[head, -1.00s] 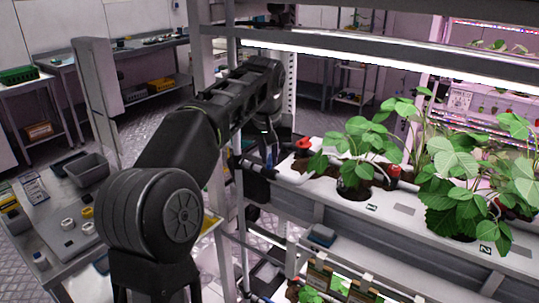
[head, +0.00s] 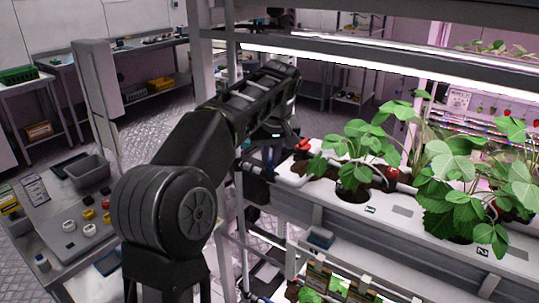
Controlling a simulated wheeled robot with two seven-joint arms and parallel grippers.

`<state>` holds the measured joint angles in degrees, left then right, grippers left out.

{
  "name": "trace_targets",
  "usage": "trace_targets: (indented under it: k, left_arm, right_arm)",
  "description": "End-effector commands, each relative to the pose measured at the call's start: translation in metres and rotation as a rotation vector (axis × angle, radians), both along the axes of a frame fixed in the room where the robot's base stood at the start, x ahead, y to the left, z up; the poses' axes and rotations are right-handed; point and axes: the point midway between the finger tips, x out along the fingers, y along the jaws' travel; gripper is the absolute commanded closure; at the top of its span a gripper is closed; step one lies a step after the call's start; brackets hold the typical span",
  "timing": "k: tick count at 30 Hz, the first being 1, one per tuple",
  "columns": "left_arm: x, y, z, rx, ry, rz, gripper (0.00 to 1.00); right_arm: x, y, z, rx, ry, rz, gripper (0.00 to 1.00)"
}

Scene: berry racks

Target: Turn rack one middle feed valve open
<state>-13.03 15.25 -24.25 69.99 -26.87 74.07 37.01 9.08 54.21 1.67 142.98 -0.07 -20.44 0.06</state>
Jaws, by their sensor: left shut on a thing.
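My left arm reaches in from the lower left to the near end of the middle rack shelf. My left gripper (head: 273,143) is at the pipe end of the white grow channel (head: 398,210), partly hidden by its own wrist. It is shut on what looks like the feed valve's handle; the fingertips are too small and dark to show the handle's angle. The dark feed fitting (head: 258,172) sits just below the gripper, where a white pipe (head: 287,181) starts. A red-topped fitting (head: 302,146) stands just right of the gripper. My right gripper is not in view.
Strawberry plants (head: 353,150) grow along the channel to the right. A rack shelf beam (head: 380,55) with a bright lamp runs above the arm. A grey bench (head: 60,235) with a bin (head: 87,170) and several small rings is at left.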

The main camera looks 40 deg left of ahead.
Motion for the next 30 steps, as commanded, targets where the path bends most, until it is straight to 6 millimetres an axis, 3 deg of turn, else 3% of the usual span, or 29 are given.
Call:
trace_targets:
  k: [18, 30]
  left_arm:
    - [0.006, -0.003, 0.005, 0.003, 0.002, 0.566, 1.00]
    - [0.007, -0.002, 0.002, 0.000, -0.001, 0.772, 1.00]
  right_arm:
    - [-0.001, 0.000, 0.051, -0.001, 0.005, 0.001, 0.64]
    - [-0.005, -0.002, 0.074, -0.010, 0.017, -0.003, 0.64]
